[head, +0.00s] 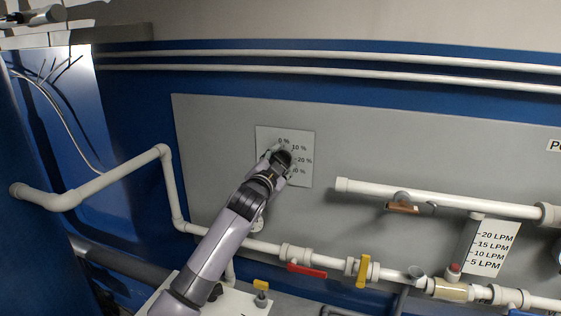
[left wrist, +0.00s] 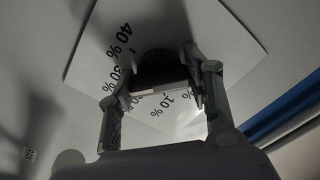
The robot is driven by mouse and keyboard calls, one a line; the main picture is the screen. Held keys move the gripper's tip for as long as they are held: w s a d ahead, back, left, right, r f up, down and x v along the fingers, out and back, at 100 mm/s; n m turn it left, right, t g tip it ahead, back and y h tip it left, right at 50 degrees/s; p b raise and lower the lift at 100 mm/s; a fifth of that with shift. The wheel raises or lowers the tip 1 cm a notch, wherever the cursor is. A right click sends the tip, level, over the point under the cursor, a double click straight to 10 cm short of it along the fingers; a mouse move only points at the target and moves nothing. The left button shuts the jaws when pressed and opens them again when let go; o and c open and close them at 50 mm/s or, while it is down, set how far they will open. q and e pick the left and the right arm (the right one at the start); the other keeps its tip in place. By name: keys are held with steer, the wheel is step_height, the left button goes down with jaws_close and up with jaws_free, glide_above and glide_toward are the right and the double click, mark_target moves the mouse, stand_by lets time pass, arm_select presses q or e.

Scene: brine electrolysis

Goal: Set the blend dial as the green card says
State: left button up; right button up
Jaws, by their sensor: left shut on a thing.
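The blend dial (head: 284,156) is a dark round knob on a white plate (head: 304,178) marked in percent, fixed to the grey wall panel. In the head view, 0 %, 10 % and 20 % can be read; a lower mark is partly covered. My left gripper (head: 279,161) is at the dial with its fingers around the knob. In the left wrist view, the dark knob (left wrist: 160,68) sits between the two fingers (left wrist: 163,82), with 40 %, 30 % and 10 % marks around it. I cannot tell where the dial points. The green card and my right gripper are not in view.
White pipes run below the plate, with a red-handled valve (head: 307,270) and a yellow-handled valve (head: 362,271). Another pipe with a brown handle (head: 402,207) and an LPM scale (head: 491,248) are at right.

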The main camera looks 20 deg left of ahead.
arm_select(q)
steer(key=shift+f+m, duration=0.15)
steer(key=shift+m, duration=0.35)
steer(key=o, duration=0.7)
steer(key=shift+d, duration=0.1)
steer(key=o, duration=0.4)
steer(key=shift+s, duration=0.15)
steer(key=shift+o, duration=0.2)
steer(key=s, duration=1.2)
steer(key=shift+a, duration=0.25)
